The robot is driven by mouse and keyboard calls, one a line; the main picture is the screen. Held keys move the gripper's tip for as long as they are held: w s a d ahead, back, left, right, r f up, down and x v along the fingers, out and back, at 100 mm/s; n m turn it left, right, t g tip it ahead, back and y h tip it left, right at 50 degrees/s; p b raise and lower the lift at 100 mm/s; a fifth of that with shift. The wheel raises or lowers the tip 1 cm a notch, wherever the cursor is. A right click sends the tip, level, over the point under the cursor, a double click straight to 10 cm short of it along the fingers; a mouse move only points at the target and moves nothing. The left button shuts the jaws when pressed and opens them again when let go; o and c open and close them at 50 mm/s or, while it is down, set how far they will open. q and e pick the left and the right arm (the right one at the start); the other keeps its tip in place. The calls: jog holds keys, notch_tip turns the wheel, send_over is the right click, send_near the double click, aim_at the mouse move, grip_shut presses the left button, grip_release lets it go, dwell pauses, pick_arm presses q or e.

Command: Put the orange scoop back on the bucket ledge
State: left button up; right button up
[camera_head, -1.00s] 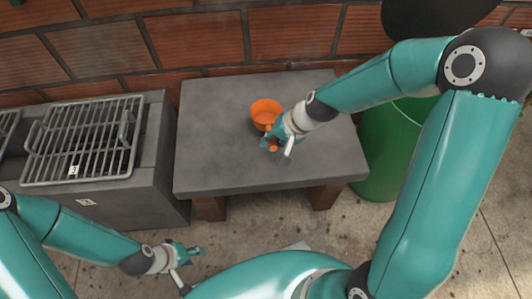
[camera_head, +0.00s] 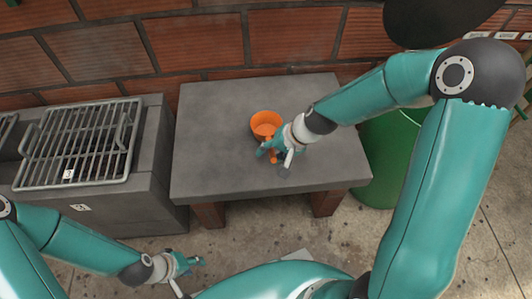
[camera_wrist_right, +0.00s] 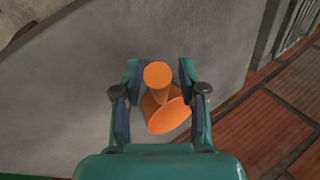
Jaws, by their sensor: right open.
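The orange scoop (camera_head: 265,122) stands on the grey stone table (camera_head: 215,145), its round cup toward the wall and its handle toward my right gripper. My right gripper (camera_head: 269,155) is at the handle, coming in from the right. In the right wrist view the open fingers of my right gripper (camera_wrist_right: 160,88) lie on both sides of the scoop's handle (camera_wrist_right: 158,75), with gaps visible. The cup shows below the handle there. My left gripper (camera_head: 190,271) hangs low at the front left, away from the table; its finger opening is unclear. No bucket ledge is clearly visible.
A green bin (camera_head: 383,160) stands right of the table, partly hidden behind my right arm. A grill with a metal grate (camera_head: 85,143) is at the left. A brick wall (camera_head: 205,45) runs behind. The table's left half is bare.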

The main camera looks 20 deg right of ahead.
jog(key=shift+r, duration=0.25)
jog(key=p+v, duration=0.4)
jog(key=v, duration=0.7)
jog(key=shift+s+d+r+p, duration=0.2)
jog(key=shift+r+p, duration=0.1)
jog(key=shift+p, duration=0.1)
